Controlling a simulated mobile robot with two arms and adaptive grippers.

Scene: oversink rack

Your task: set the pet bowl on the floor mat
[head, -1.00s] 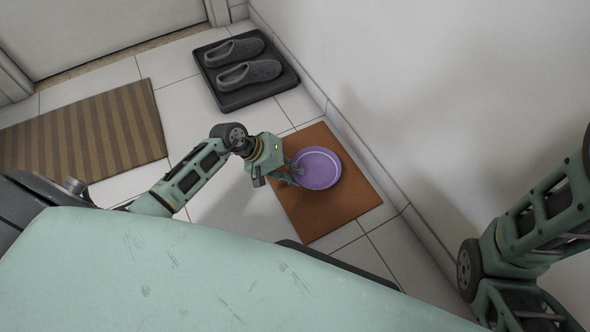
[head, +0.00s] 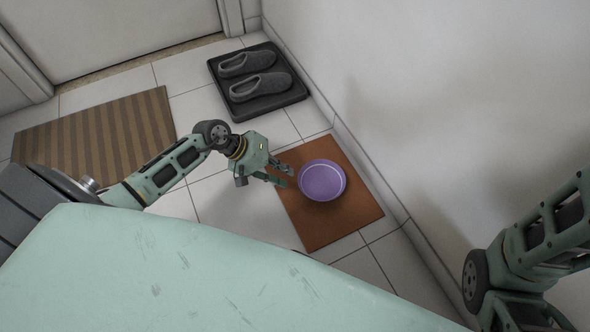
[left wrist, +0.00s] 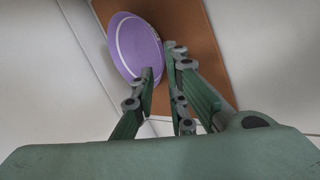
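A black tray (head: 243,113) with grey slippers (head: 260,86) lies farther back. A striped brown doormat (head: 100,130) lies at the left, before the door (head: 120,28). A white wall (head: 440,110) runs along the mat's right side. Bare tile lies left of the mat.

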